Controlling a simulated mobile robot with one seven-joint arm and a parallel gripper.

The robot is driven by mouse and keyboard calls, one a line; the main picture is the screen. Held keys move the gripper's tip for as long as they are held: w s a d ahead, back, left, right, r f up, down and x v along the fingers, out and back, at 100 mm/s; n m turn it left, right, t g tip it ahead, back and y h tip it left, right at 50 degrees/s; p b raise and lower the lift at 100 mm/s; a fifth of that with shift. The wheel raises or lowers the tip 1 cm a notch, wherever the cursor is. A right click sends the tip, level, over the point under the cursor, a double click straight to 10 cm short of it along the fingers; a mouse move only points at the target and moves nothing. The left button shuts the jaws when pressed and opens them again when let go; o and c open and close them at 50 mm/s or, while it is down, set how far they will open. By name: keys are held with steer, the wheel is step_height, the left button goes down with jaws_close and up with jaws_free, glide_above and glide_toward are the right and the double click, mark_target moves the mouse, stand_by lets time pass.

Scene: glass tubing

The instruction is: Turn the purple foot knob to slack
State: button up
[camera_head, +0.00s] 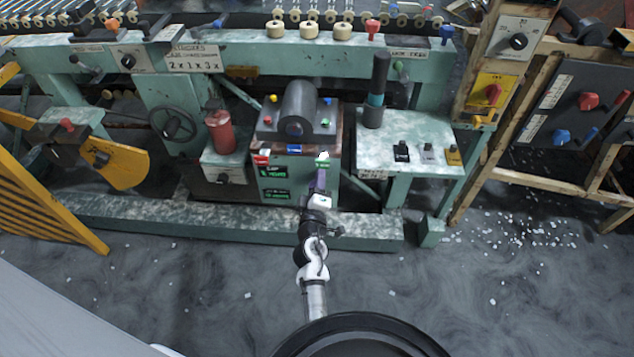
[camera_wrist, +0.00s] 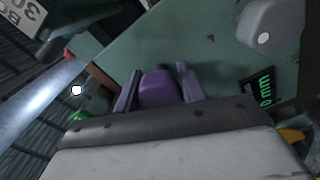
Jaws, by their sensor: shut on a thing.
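The purple foot knob (camera_wrist: 158,90) shows in the middle of the wrist view, against a green panel. My gripper (camera_wrist: 158,78) has one finger on each side of it and is shut on it. In the head view my gripper (camera_head: 319,190) reaches the lower right front of the green machine box. There only a small purple patch (camera_head: 321,178) shows at the fingers, and I cannot tell knob from finger. The knob's lower part is hidden behind my gripper body in the wrist view. Its setting and any markings are not readable.
A grey knob with a white dot (camera_wrist: 266,26) and a green-lettered display (camera_wrist: 261,90) sit close by on the panel. In the head view, a red cylinder (camera_head: 220,132) stands left and a pale side table (camera_head: 410,130) right. A green beam (camera_head: 150,212) runs low in front.

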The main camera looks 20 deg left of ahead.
steer(key=n+p, duration=0.1)
steer(key=n, duration=0.6)
steer(key=shift+r, duration=0.1)
steer(key=n+p, duration=0.1)
steer(key=n, duration=0.6)
stand_by(0.3)
steer(key=o, duration=0.9)
steer(key=shift+o, duration=0.2)
steer(key=shift+s, duration=0.1)
